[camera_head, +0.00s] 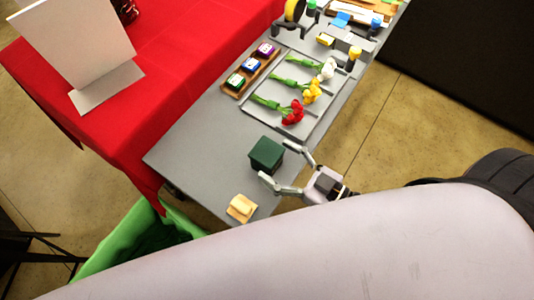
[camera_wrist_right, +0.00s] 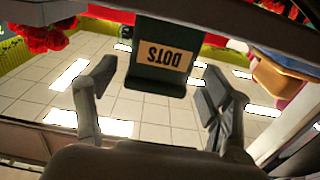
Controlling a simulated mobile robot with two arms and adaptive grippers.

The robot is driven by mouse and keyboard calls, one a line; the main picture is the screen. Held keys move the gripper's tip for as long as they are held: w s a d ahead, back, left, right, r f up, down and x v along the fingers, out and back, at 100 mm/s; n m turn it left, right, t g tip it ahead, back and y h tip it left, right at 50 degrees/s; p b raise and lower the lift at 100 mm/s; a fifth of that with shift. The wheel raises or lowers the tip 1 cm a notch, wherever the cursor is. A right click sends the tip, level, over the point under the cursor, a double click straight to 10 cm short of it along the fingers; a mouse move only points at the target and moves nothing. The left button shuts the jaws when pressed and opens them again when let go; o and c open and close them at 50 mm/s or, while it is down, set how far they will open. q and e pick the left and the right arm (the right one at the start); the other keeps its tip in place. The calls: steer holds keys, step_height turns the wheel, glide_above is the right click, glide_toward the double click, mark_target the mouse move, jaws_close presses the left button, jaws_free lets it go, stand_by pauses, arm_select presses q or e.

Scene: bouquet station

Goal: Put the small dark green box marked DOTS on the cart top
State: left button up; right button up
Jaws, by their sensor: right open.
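The small dark green box (camera_head: 266,154) stands on the grey top (camera_head: 205,150) near its front end. In the right wrist view the box (camera_wrist_right: 158,30) appears upside down, with a tan label reading DOTS facing me. My right gripper (camera_head: 277,160) is open, with a finger toward each side of the box's near face. In the wrist view its two fingers (camera_wrist_right: 160,78) are spread wider than the box, with gaps on both sides. The box is not held. My left gripper is not in view.
A tan block (camera_head: 241,208) sits near the front corner. Behind are a wooden tray (camera_head: 236,94) with small coloured boxes and a grey tray (camera_head: 318,122) with red, yellow and white flowers. A red-covered table (camera_head: 165,60) adjoins at left; a green bin (camera_head: 130,238) stands below.

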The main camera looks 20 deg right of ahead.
steer(key=x, duration=0.3)
steer(key=shift+w+a+f+p, duration=0.1)
steer(key=shift+w+a+p, duration=0.05)
steer(key=shift+w+p, duration=0.2)
steer(key=shift+c, duration=0.4)
steer(key=c, duration=1.2)
steer(key=shift+c, duration=0.2)
step_height(320, 180, up, 15)
steer(key=p, duration=0.1)
step_height(320, 180, up, 4)
steer(key=p, duration=0.2)
glide_above(267, 154)
steer(key=shift+w+r+p, duration=0.35)
steer(key=shift+r+p, duration=0.2)
steer(key=shift+p, duration=0.1)
